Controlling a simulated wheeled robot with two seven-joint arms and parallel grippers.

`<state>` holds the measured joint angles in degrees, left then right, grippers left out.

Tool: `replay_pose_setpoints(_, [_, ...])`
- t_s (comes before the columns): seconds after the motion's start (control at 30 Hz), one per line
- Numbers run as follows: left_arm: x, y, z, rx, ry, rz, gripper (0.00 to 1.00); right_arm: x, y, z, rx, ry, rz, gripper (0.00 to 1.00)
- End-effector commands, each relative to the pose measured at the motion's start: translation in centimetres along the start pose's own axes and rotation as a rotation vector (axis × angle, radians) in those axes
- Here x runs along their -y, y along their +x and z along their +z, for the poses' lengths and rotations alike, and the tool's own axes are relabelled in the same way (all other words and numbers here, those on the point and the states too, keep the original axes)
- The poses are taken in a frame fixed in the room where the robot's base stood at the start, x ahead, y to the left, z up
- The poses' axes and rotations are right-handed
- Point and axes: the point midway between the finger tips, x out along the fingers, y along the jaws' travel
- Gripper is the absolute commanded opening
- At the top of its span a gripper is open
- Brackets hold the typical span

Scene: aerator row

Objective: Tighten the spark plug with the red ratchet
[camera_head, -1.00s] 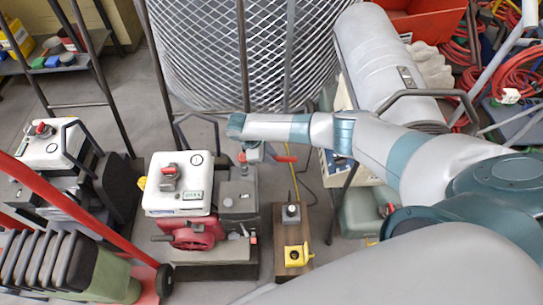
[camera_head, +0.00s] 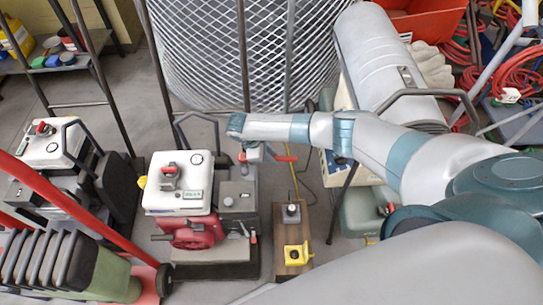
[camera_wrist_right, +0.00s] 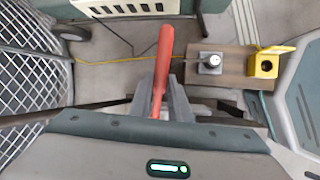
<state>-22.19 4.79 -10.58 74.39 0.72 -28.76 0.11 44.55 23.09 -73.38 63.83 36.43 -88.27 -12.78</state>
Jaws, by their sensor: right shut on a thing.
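My right gripper (camera_head: 252,153) is shut on the red ratchet (camera_head: 285,158), beside the grey box of the middle engine. In the right wrist view the right gripper (camera_wrist_right: 161,100) has its two grey fingers on either side of the red ratchet's handle (camera_wrist_right: 164,52). The handle sticks out away from the palm. The ratchet's head is hidden, so I cannot tell whether it sits on anything. I cannot make out the spark plug. The middle engine (camera_head: 178,182), with a white top and red front, stands left of the gripper. My left gripper is not in view.
A wooden board (camera_head: 293,234) right of the engine carries a grey block with a knob (camera_head: 291,213) and a yellow box (camera_head: 296,256). A mesh cylinder (camera_head: 230,60) stands behind. A red bar (camera_head: 80,215) crosses the left. A grey tank (camera_head: 375,60) lies at the back right.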

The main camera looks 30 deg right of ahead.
Motion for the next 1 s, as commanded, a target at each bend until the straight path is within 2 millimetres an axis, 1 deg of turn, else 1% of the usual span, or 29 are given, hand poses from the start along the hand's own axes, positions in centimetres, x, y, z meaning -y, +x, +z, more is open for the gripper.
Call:
replay_pose_setpoints(0.37, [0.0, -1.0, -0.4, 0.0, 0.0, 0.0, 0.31, -0.9, -0.8, 0.4, -0.014, -0.069, 0.029, 0.0])
replay_pose_setpoints(1.0, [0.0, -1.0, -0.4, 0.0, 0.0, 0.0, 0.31, -1.1, -0.8, 0.4, -0.017, -0.078, 0.034, 0.0])
